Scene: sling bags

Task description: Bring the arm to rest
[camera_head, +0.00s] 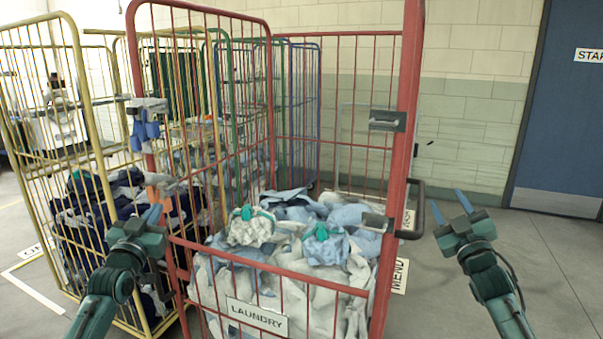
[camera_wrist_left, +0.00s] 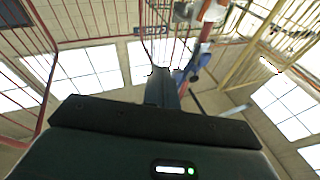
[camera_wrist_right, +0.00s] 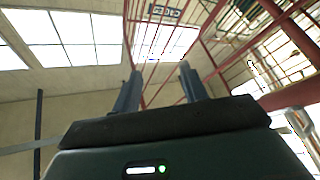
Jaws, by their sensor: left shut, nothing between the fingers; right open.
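My left gripper (camera_head: 152,215) points up in front of the left post of the red cage trolley (camera_head: 414,60); its fingers are together and empty. They also show shut in the left wrist view (camera_wrist_left: 163,90). My right gripper (camera_head: 450,207) points up to the right of the red trolley, over open floor. Its fingers are apart with nothing between them, as the right wrist view (camera_wrist_right: 158,88) also shows. Grey and light blue cloth bundles (camera_head: 250,228) with teal parts lie in the red trolley, behind a sign (camera_head: 257,317) reading LAUNDRY.
A yellow cage trolley (camera_head: 84,80) with dark bundles stands at the left. Green and blue cages (camera_head: 318,90) stand behind. A black handle (camera_head: 413,210) sticks out from the red trolley's right post. A blue door (camera_head: 560,120) is at the right. The floor (camera_head: 540,270) at right is clear.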

